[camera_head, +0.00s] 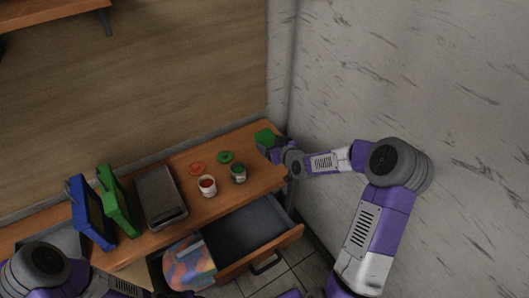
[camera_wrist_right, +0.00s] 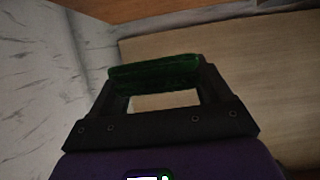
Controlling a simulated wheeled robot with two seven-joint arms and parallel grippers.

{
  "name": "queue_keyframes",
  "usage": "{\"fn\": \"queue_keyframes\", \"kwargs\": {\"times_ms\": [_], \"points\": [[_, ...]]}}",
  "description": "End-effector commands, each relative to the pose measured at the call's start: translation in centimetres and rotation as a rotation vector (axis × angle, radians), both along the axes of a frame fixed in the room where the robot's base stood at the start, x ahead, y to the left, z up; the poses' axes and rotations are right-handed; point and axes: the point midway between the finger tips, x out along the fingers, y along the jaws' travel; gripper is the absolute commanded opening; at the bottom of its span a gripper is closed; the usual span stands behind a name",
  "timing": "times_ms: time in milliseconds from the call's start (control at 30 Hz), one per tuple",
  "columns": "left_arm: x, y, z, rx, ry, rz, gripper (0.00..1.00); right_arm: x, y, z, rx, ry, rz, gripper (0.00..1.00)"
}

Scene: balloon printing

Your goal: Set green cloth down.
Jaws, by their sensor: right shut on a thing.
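The green cloth (camera_head: 265,136) is at the far right end of the wooden table. My right gripper (camera_head: 272,146) is shut on it, and I cannot tell whether the cloth touches the tabletop. In the right wrist view the folded green cloth (camera_wrist_right: 153,71) spans the fingertips of my right gripper (camera_wrist_right: 155,82). My left arm shows at the lower left of the head view, but its gripper cannot be made out.
The table (camera_head: 262,180) bears an open red jar (camera_head: 207,186), a green jar (camera_head: 238,174), an orange lid (camera_head: 197,168), a green lid (camera_head: 226,157), a grey tray (camera_head: 158,190), a green frame (camera_head: 118,204) and a blue frame (camera_head: 90,212). An open drawer (camera_head: 245,228) juts out below, with a multicoloured item (camera_head: 188,263) beside it.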

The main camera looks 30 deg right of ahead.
Motion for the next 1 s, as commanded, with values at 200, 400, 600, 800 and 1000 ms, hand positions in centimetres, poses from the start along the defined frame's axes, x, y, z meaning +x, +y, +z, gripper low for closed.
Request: {"fn": "queue_keyframes", "kwargs": {"times_ms": [200,400,600,800,1000], "points": [[-0.1,0.0,0.0,0.000,0.001,0.000,0.43,0.1,-1.5,0.2,0.001,0.000,-0.005,0.39],[-0.1,0.0,0.0,0.000,0.001,0.001,0.43,0.1,-1.4,0.2,0.003,0.000,-0.004,0.39],[0.0,0.0,-0.3,0.000,0.001,0.000,0.43,0.0,-1.4,-2.2,0.006,0.003,-0.004,0.39],[0.0,0.0,-0.6,0.000,0.001,0.000,0.43,0.1,-1.4,-4.7,0.004,0.000,-0.004,0.39],[0.0,0.0,-0.9,0.000,0.001,0.000,0.43,0.0,-1.4,-7.6,0.006,0.002,-0.005,0.39]]}}
